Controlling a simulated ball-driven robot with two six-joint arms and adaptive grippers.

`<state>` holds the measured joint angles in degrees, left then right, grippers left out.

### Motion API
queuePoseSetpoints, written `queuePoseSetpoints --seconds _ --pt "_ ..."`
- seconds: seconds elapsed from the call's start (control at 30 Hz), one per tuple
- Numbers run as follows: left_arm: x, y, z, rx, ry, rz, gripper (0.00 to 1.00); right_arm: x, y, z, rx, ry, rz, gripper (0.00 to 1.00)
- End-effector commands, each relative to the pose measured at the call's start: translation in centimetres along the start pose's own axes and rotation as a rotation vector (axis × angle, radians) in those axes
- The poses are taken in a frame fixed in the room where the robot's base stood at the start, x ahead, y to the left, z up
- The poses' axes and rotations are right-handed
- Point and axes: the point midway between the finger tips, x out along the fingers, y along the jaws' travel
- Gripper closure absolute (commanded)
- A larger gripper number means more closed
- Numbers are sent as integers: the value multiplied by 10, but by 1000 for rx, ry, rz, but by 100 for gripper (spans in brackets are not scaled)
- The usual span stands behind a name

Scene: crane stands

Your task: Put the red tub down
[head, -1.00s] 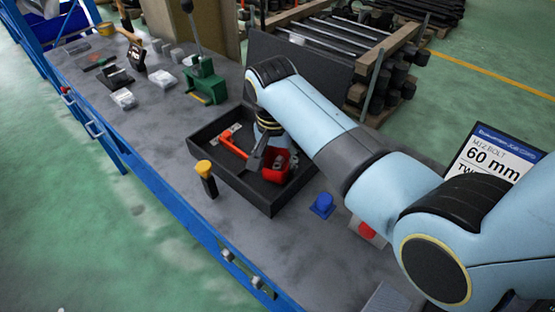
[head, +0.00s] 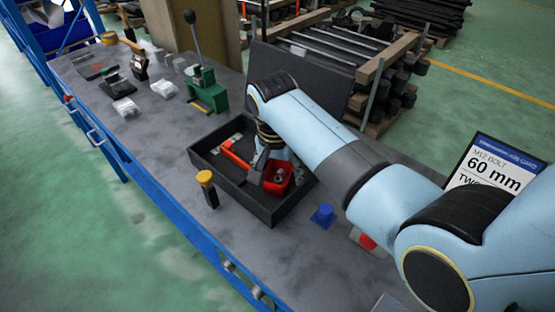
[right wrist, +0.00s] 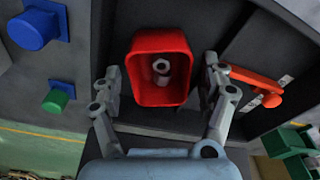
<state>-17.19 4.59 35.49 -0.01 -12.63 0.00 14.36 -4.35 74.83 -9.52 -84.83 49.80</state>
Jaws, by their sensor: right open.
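The red tub (head: 279,178) sits in the black tray (head: 262,212), in its right part. My right gripper (right wrist: 161,88) is open, with one finger on each side of the tub and visible gaps between fingers and walls. In the head view my right gripper (head: 262,165) reaches down into the tray beside the tub, partly hidden by my arm. My left gripper is not in view.
A red-orange tool (head: 236,155) lies in the tray left of the tub. A yellow-topped black post (head: 206,187) stands left of the tray, and a blue block (head: 323,215) to its right. A green lever press (head: 205,90) stands behind. The bench front is clear.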

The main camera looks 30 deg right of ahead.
Motion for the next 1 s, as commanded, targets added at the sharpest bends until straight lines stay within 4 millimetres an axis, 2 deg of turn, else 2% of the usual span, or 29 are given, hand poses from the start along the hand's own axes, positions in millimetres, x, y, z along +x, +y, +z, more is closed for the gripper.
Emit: queuePoseSetpoints --seconds 0.4,0.5,0.7,1.0 --pt "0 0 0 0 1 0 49 -85 -1 0 1 2 -5 23" --pt "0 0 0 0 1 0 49 -101 -1 -1 1 3 -4 23" --pt "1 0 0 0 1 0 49 -117 -1 0 0 1 -2 23" --pt "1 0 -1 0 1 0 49 -118 -1 0 0 1 -1 23"
